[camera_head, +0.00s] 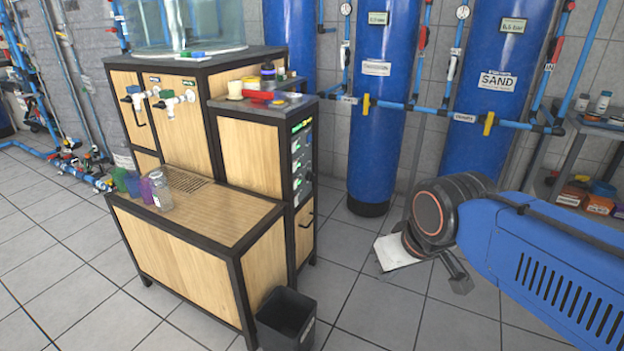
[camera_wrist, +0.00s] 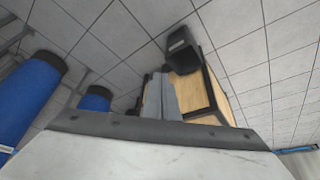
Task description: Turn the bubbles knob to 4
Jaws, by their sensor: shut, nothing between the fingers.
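A narrow dark control panel (camera_head: 301,160) with several green-lit displays and small knobs is on the right side of the wooden cabinet in the head view. Its labels are too small to read, so I cannot tell which knob is the bubbles knob or its setting. My gripper (camera_head: 461,283) hangs low over the floor, to the right of the cabinet and well apart from the panel. In the wrist view my gripper (camera_wrist: 162,97) shows two grey fingers together, shut and empty. The panel face cannot be made out in the wrist view.
A black bin (camera_head: 286,318) stands on the floor by the wooden bench (camera_head: 190,262). Blue tanks (camera_head: 384,110) and pipes line the back wall. A shelf (camera_head: 590,125) with containers is at the right. Tiled floor between the cabinet and my arm is mostly clear.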

